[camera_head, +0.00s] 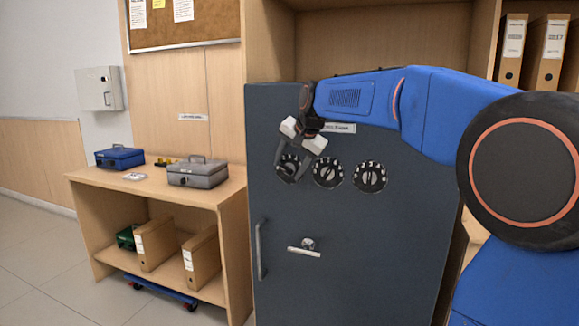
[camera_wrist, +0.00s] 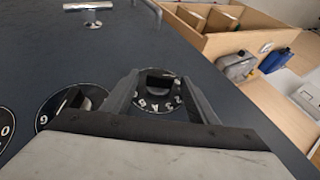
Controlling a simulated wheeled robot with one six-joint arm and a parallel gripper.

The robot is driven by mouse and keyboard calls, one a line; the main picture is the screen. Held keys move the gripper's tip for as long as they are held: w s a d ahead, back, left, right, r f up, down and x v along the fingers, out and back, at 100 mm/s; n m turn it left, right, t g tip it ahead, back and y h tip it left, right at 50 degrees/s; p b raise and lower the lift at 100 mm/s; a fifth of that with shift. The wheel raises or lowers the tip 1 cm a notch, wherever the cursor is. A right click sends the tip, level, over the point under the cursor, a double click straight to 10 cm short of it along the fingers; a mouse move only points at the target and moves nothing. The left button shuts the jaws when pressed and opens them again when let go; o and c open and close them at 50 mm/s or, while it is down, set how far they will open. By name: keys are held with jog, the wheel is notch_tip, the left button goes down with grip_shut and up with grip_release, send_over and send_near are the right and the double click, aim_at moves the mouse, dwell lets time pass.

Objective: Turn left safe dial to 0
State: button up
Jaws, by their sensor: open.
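The dark grey safe (camera_head: 350,235) stands in front of me with three dials in a row. The left dial (camera_head: 288,170) is black with white marks and is partly covered by my gripper in the head view. My gripper (camera_head: 290,172) is at this dial, its jaws apart. In the wrist view the left dial (camera_wrist: 152,102) shows between the two fingers of my gripper (camera_wrist: 160,85), with its dark knob between the fingertips. I cannot tell whether the fingers touch the knob. Some digits and letters show on the dial's ring; the pointer reading is unclear.
The middle dial (camera_head: 328,172) and right dial (camera_head: 370,176) are close beside it. Below are a T-shaped handle (camera_head: 304,252) and a vertical pull (camera_head: 260,250). A wooden shelf unit (camera_head: 237,225) with a grey cash box (camera_head: 197,172) and blue cash box (camera_head: 119,157) stands left.

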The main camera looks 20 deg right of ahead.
jog(key=c, duration=1.1)
jog(key=shift+o, duration=0.2)
jog(key=shift+a+g, duration=0.15)
jog(key=shift+g, duration=0.15)
jog(key=h, duration=0.1)
jog(key=g, duration=0.1)
jog(key=h, duration=0.1)
jog(key=shift+w+a+r+n+g+h, duration=0.1)
jog(key=shift+w+a+n+g+h, duration=0.2)
jog(key=shift+n, duration=0.1)
jog(key=shift+a+g+h, duration=0.1)
jog(key=shift+g+h, duration=0.5)
jog(key=shift+h, duration=0.3)
jog(key=o, duration=1.1)
jog(key=shift+c, duration=0.2)
